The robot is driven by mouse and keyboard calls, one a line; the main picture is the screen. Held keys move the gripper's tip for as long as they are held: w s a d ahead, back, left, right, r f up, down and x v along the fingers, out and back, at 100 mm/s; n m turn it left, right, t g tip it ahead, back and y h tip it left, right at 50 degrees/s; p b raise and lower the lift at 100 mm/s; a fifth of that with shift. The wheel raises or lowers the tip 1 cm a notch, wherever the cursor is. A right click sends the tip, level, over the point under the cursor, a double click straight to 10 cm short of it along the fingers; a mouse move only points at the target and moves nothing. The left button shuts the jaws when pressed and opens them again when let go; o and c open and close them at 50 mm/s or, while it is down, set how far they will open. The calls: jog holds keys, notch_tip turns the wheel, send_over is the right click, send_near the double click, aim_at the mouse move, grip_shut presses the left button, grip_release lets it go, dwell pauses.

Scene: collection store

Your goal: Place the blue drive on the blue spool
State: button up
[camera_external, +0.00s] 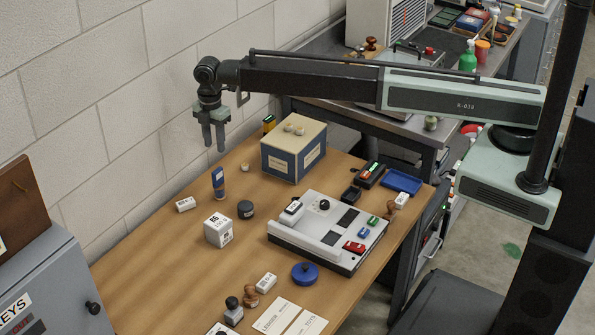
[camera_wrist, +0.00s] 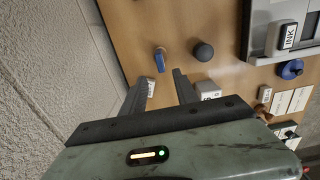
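A small blue block that looks like the blue drive (camera_external: 363,233) lies on the right part of a pale grey device, between a green and a red one. A round, flat blue piece with a raised hub, which looks like the blue spool (camera_external: 305,274), lies on the wooden table in front of the device. The spool also shows at the right of the wrist view (camera_wrist: 290,70); the drive cannot be made out there. My gripper (camera_external: 214,149) hangs above the table's left back part near the wall. Its fingers (camera_wrist: 160,76) are apart with nothing between them.
A blue labelled tube (camera_external: 218,184) stands below my gripper, beside a black jar (camera_external: 246,209) and a white cube (camera_external: 218,230). A blue-and-cream box (camera_external: 293,152) stands at the back. The pale device (camera_external: 290,238) fills the table's right part.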

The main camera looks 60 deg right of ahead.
jog(key=shift+f, duration=0.1)
jog(key=s+d+m, duration=0.9)
jog(key=s+d, duration=0.4)
jog(key=d, duration=0.3)
jog(key=s+d+m, duration=0.9)
jog(key=s+d, duration=0.5)
jog(key=d, duration=0.2)
jog(key=shift+s+d, duration=0.3)
jog(key=shift+d, duration=0.1)
